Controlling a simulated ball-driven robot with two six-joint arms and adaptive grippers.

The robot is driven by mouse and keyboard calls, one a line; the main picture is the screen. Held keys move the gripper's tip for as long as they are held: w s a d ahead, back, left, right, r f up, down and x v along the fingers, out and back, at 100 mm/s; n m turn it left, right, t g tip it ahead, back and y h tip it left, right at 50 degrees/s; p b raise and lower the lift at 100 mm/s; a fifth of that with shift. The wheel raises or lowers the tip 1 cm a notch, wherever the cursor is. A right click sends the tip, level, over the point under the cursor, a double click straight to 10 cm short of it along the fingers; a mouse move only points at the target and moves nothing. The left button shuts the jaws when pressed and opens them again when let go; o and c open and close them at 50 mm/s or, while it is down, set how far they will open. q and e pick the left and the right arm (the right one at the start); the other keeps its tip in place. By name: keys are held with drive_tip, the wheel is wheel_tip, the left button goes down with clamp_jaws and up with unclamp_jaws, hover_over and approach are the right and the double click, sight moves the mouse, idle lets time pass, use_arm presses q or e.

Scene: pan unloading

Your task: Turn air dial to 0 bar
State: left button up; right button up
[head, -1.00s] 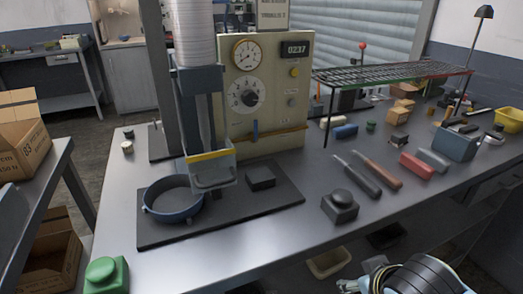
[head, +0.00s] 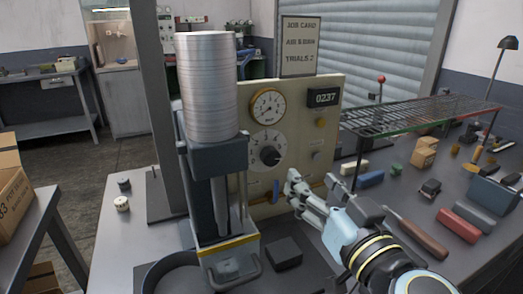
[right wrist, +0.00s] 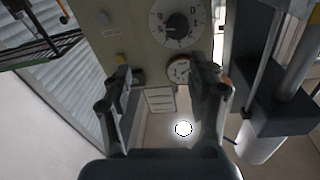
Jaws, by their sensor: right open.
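The air dial (head: 265,146) is a white round scale with a black knob (head: 270,156) on the cream panel (head: 330,135). My right gripper (head: 304,190) is open and empty, in front of the panel, below and right of the dial. In the right wrist view, the air dial (right wrist: 158,28) lies beyond the two spread fingers (right wrist: 165,80), apart from them. My left gripper is not in view.
A press (head: 218,165) with a tall silver cylinder (head: 207,88) stands just left of the dial. A display (head: 324,97) reads 0237. A wire rack (head: 420,118) stands right. A job card (head: 300,47) tops the panel.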

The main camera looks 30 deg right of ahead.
sight(272, 161)
drive_tip(key=shift+n+y, duration=0.4)
drive_tip(key=shift+y, duration=0.4)
drive_tip(key=w+p, duration=0.1)
drive_tip(key=w, duration=0.2)
drive_tip(key=w+a+p, duration=0.1)
drive_tip(key=w, duration=0.3)
drive_tip(key=w+f+p, duration=0.1)
drive_tip(key=w+p, duration=0.1)
drive_tip(key=w, duration=0.1)
drive_tip(key=shift+w+a, duration=0.2)
drive_tip(key=shift+w, duration=0.5)
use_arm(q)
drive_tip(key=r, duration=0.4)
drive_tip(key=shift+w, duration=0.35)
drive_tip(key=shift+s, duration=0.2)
use_arm(e)
drive_tip(key=shift+c, duration=0.4)
drive_tip(key=c, duration=1.1)
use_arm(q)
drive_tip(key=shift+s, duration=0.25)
use_arm(e)
drive_tip(key=shift+o, duration=0.2)
